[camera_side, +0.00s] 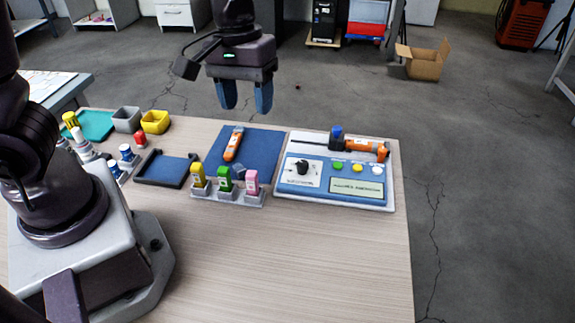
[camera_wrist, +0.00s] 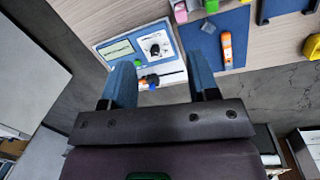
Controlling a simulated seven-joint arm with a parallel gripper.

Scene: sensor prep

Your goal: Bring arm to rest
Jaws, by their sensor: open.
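My gripper (camera_side: 244,98) hangs above the far edge of the table, with its two blue fingers apart and nothing between them. In the wrist view my gripper (camera_wrist: 160,80) also shows spread fingers. Below it, a blue mat (camera_side: 262,148) bears an orange tool (camera_side: 234,143). To the right in the side view is a white and blue panel (camera_side: 345,200) with a black knob, coloured buttons and a small display. An orange and black tool (camera_side: 368,148) lies along the panel's far side. The wrist view shows part of the panel (camera_wrist: 120,50).
A rack (camera_side: 227,199) holds yellow, green and pink items. A dark tray (camera_side: 165,168), a grey bin (camera_side: 127,119) and a yellow bin (camera_side: 155,121) stand to the left. The table's front right (camera_side: 330,260) is clear. An open cardboard box (camera_side: 424,64) sits on the floor.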

